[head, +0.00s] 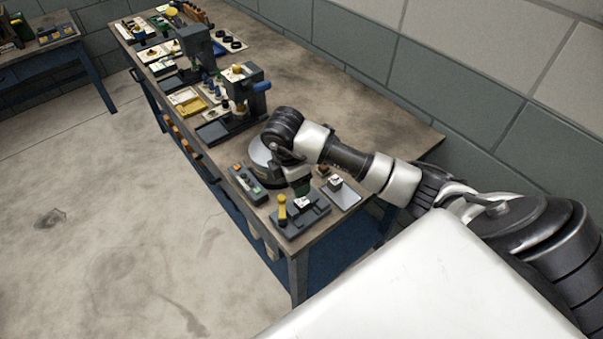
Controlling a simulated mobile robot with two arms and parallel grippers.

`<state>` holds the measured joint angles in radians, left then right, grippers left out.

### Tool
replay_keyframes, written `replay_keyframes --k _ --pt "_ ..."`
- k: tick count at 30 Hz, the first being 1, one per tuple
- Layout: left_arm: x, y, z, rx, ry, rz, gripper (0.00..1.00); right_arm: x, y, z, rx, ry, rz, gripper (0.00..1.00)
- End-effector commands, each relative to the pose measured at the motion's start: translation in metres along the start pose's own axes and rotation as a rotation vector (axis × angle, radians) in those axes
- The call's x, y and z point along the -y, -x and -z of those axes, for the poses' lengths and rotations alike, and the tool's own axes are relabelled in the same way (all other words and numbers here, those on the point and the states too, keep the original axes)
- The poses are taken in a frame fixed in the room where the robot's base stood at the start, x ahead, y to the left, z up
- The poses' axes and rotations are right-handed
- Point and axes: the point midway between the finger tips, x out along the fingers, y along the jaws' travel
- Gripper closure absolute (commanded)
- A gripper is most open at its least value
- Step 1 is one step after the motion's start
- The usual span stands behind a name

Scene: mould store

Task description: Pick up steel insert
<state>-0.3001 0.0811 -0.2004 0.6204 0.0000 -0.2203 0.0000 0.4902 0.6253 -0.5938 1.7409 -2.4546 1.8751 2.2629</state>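A small grey metal block (335,183), which looks like the steel insert, sits on a flat grey plate (345,198) near the bench's front right corner. A second small block with a pale top (302,202) sits on a dark fixture (299,219) just left of it; I cannot tell for certain which is the insert. My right arm reaches in from the right, and its gripper (296,176) is above the near end of the bench, close to both blocks. Its fingers are small and partly hidden, so their opening and any contact are unclear. My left gripper is out of view.
A yellow-handled tool (282,208) stands at the fixture's left. A dark tray with small parts (248,184) lies beside it. A dark press (240,90) and more trays fill the bench's left side. The bench top (340,95) behind my arm is clear.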

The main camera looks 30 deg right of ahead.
Motion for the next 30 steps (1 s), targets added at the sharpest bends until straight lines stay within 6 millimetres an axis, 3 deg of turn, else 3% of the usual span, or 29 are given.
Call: replay_keyframes --k 4,13,16,21,29,30 --pt "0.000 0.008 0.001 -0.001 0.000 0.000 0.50 0.002 -0.023 0.001 -0.003 0.002 0.005 0.35" --pt "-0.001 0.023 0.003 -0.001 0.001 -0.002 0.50 0.006 -0.048 -0.001 -0.004 0.005 0.006 0.35" --pt "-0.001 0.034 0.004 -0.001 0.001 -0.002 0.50 0.010 -0.063 -0.003 -0.003 0.005 0.007 0.35" --pt "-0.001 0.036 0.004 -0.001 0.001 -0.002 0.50 0.010 -0.086 -0.002 -0.006 0.005 0.002 0.35" --pt "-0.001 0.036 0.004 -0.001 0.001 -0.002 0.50 0.009 -0.090 -0.002 -0.005 0.007 0.001 0.35" --pt "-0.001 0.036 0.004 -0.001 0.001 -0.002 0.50 0.009 -0.090 -0.002 -0.005 0.007 0.001 0.40"
